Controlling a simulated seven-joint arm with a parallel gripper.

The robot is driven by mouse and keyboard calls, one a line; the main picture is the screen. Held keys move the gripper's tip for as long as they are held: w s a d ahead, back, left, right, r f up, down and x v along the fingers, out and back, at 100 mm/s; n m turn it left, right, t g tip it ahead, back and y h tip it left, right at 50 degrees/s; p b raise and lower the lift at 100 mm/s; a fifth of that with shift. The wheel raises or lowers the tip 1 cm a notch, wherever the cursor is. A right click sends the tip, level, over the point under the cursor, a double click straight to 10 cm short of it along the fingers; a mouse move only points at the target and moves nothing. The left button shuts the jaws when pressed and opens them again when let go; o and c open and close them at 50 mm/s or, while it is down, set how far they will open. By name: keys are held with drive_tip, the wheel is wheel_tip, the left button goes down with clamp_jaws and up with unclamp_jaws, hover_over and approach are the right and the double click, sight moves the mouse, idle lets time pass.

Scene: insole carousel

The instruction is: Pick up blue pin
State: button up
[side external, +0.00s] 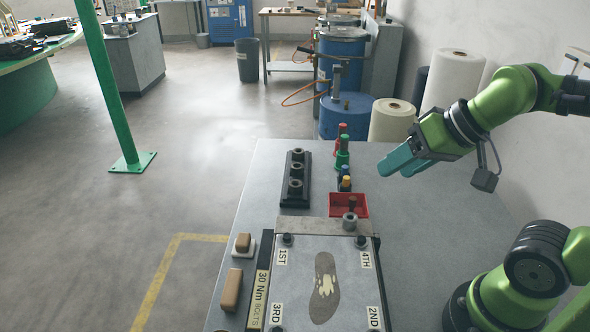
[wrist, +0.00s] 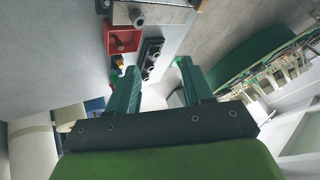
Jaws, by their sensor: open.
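The blue pin (side external: 345,171) stands on the grey table in a short row of coloured pins, between the green pin (side external: 342,154) and the yellow-topped pin (side external: 346,183). It is small and partly covered by the yellow-topped one. My gripper (side external: 393,168) is open and empty, above the table to the right of the row and apart from it. In the wrist view its two teal fingers (wrist: 158,68) are spread, and the pins show small beside the left finger, partly hidden by it. I cannot clearly pick out the blue pin there.
A red pin (side external: 342,130) stands behind the green one. A red tray (side external: 362,210) with a dark part is in front. A black block with several round sockets (side external: 296,186) lies left. A plate with an insole print (side external: 326,285) fills the table front. Free table lies right of the row.

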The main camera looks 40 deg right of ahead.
drive_tip(key=n+g+h, duration=0.2)
drive_tip(key=g, duration=0.4)
hover_over(345, 167)
drive_tip(key=s, duration=0.1)
wheel_tip(345, 167, down, 15)
drive_tip(key=shift+a+f, duration=0.1)
drive_tip(key=shift+f, duration=0.1)
drive_tip(key=f, duration=0.3)
drive_tip(key=w+f, duration=0.1)
drive_tip(key=f, duration=0.1)
drive_tip(key=shift+d+f, duration=0.2)
drive_tip(key=shift+f, duration=0.05)
